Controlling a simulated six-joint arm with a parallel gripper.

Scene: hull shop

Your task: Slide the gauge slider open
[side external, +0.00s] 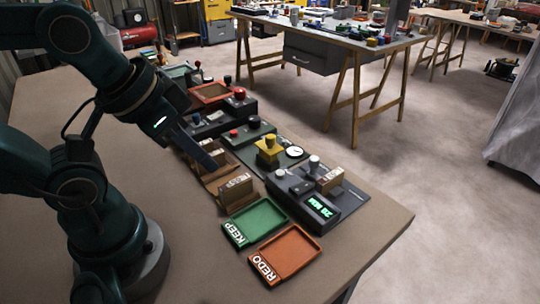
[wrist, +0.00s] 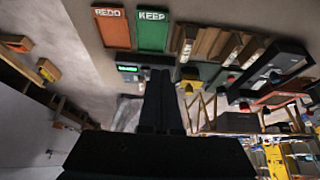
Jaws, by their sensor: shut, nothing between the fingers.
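The gauge (side external: 318,206) is a dark unit with a lit green readout, at the right end of the row of devices. Grey knobs stand on it, one (side external: 314,162) on its far part, and a wooden block (side external: 328,179) sits beside that knob. I cannot tell for sure which part is the slider. In the wrist view the gauge's readout (wrist: 128,68) shows left of the fingers. My gripper (side external: 212,164) is shut and empty, above the wooden rack (side external: 205,183), left of the gauge and apart from it. It also shows in the wrist view (wrist: 159,75).
A green KEEP tray (side external: 262,236) and an orange REDO tray (side external: 292,268) lie in front of the gauge. A wooden block (side external: 235,188) stands in the rack. A yellow knobbed device (side external: 269,158) and a white dial (side external: 294,152) stand behind.

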